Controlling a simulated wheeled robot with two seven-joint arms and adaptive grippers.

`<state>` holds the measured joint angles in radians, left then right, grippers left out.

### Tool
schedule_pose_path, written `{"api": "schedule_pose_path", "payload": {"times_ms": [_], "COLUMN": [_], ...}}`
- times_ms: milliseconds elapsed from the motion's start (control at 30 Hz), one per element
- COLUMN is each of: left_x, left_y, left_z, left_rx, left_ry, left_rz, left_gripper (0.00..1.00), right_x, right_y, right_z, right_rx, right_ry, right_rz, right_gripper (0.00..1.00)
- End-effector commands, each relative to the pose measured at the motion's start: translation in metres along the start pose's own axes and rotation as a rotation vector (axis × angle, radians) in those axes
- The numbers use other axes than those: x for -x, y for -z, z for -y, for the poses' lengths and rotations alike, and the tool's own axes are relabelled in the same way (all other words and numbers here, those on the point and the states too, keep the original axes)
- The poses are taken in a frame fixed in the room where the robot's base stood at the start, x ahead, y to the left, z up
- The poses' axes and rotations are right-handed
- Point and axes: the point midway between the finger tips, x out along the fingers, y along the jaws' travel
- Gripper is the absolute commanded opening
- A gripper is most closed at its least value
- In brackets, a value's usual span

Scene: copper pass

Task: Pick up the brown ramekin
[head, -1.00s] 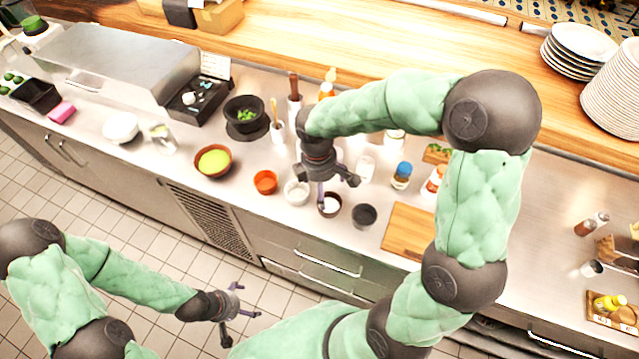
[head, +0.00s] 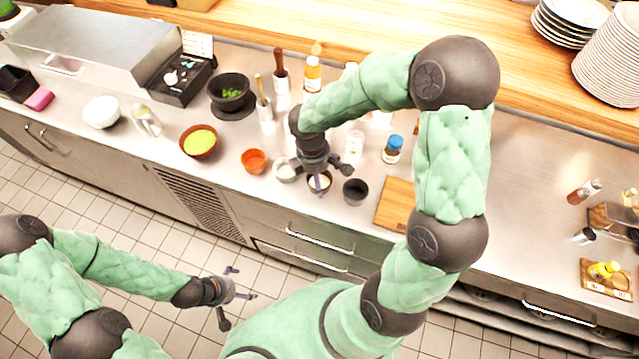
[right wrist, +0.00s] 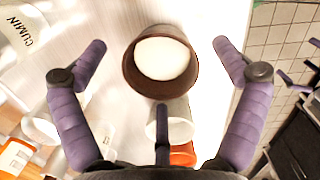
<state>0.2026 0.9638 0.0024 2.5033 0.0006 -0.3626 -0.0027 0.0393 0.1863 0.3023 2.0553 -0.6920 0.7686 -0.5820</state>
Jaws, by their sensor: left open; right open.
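The brown ramekin (head: 318,185) stands on the steel counter near its front edge, partly hidden by my right gripper in the head view. In the right wrist view the ramekin (right wrist: 160,88) is dark brown with white contents, and it sits upright between the spread fingers. My right gripper (head: 322,170) is open above the ramekin, with gaps on both sides and no visible contact. My left gripper (head: 236,299) is open and empty, over the tiled floor in front of the counter.
An orange-red ramekin (head: 254,160) and a white one (head: 285,171) stand to the left, a dark grey one (head: 355,191) close to the right. Behind are a clear jar (head: 355,146) and a blue-capped jar (head: 392,149). A wooden board (head: 394,205) lies further right.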

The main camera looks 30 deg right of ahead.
Motion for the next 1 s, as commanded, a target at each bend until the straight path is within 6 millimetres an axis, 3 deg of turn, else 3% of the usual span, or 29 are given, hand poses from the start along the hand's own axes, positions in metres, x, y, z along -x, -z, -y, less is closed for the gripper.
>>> {"api": "schedule_pose_path", "payload": {"times_ms": [100, 333, 567, 1000], "left_x": [-0.0047, -0.0038, -0.0038, -0.0034], "left_y": [0.0001, 0.0001, 0.0002, 0.0001], "left_z": [0.0017, 0.0014, 0.0014, 0.0012], "left_rx": [0.0, 0.0, 0.0, 0.0], "left_ry": [0.0, 0.0, 0.0, 0.0], "left_rz": [0.0, 0.0, 0.0, 0.0], "left_gripper": [0.95, 0.95, 0.95, 0.95], "right_x": [-0.0139, -0.0138, -0.0138, -0.0128], "right_y": [0.0003, 0.0002, 0.0002, 0.0], "right_z": [0.0005, 0.0, 0.0, 0.0003], "right_rx": [0.0, 0.0, 0.0, 0.0], "right_ry": [0.001, 0.0, 0.0, 0.0], "right_rz": [0.0, -0.001, -0.001, 0.0], "right_gripper": [0.97, 0.97, 0.34, 0.33]}}
